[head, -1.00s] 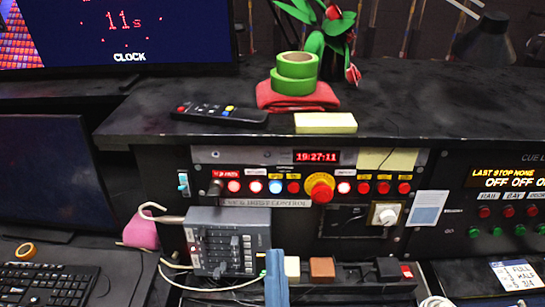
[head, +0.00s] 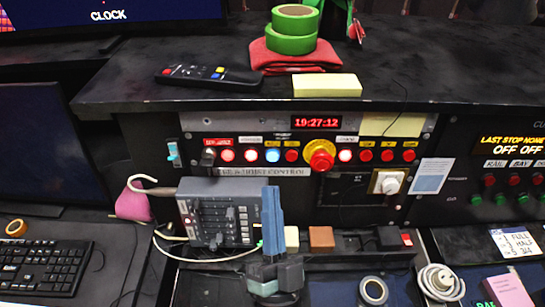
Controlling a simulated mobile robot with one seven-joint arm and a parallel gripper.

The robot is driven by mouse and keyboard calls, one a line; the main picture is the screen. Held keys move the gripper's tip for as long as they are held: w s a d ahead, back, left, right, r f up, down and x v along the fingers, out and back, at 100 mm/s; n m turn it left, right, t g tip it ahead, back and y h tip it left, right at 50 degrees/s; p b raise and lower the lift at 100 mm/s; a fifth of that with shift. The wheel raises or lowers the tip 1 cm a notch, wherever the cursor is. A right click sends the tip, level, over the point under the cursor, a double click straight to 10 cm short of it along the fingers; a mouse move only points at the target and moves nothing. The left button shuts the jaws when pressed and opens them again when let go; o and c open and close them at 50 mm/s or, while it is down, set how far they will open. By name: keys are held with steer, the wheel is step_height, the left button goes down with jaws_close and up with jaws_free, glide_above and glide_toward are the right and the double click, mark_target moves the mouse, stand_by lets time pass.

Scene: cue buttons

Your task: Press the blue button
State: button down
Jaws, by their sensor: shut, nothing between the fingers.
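The blue button (head: 272,156) glows pale blue in the row of round buttons on the upright panel. A lit whitish button is to its left and a red one to its right. My gripper (head: 271,190) has blue fingers, shut and empty, pointing up. In the picture its tips are just below the blue button, apart from it. I cannot tell how far in front of the panel they are.
A large red knob with a yellow collar (head: 319,156) protrudes right of the button. A grey fader box (head: 215,212) stands left of my gripper. A ledge above holds a remote (head: 208,77), green tape rolls (head: 293,30) and a yellow block (head: 326,85).

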steer(key=shift+w+f+b, duration=0.25)
steer(key=shift+w+b, duration=0.4)
steer(key=shift+w, duration=0.9)
steer(key=shift+w+f+b, duration=0.2)
steer(key=shift+w+b, duration=0.4)
steer(key=shift+w, duration=0.9)
steer(key=shift+w, duration=0.1)
steer(key=shift+w+b, duration=0.3)
steer(key=shift+w+f+b, duration=0.1)
steer(key=shift+w+b, duration=0.2)
steer(key=shift+w, duration=0.1)
steer(key=shift+s, duration=0.15)
stand_by(0.3)
steer(key=shift+s+p, duration=0.35)
steer(key=shift+s, duration=0.35)
steer(key=shift+s+r+p, duration=0.25)
steer(key=shift+s+p, duration=0.25)
steer(key=shift+s, duration=0.75)
steer(key=shift+s+r+p, duration=0.25)
steer(key=shift+s+p, duration=0.25)
steer(key=shift+s, duration=0.7)
steer(key=shift+r, duration=0.1)
